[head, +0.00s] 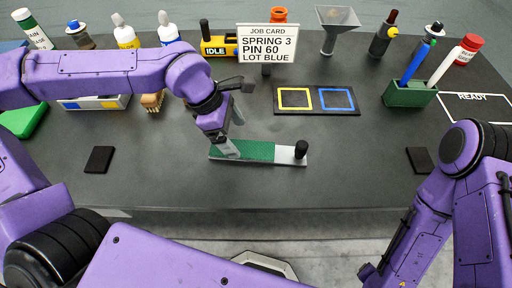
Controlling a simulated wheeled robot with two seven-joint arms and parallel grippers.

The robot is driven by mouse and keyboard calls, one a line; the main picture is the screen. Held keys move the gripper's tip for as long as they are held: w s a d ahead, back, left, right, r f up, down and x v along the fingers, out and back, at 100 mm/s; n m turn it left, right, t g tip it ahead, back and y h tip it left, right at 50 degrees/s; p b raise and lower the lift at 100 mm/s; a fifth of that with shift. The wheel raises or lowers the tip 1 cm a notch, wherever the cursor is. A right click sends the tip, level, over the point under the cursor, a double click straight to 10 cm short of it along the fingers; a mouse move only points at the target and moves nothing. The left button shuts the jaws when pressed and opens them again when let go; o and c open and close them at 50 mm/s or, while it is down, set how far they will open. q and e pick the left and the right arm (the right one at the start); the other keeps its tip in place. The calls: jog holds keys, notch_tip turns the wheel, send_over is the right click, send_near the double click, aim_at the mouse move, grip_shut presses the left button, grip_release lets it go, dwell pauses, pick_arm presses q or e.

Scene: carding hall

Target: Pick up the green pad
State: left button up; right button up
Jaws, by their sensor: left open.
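A green pad (258,150) with a textured top lies on the dark table near the middle front. My left gripper (232,138) is open and points down at the left part of the pad. One fingertip overlaps the pad in the picture; I cannot tell whether it touches. The finger hides a little of the pad. My right gripper is not in view.
A job card stand (267,43) and a black board with yellow and blue squares (317,112) stand behind the plate. A green holder (409,94) with pens is at right. Small black pads (99,160) (419,160) lie at both sides. Bottles and a funnel (337,24) line the back.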

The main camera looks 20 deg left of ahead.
aim_at(245, 148)
pick_arm(q)
jog(key=x, duration=0.5)
jog(key=shift+s+f, duration=0.1)
jog(key=shift+s, duration=0.05)
jog(key=c, duration=1.2)
jog(key=shift+c, duration=0.2)
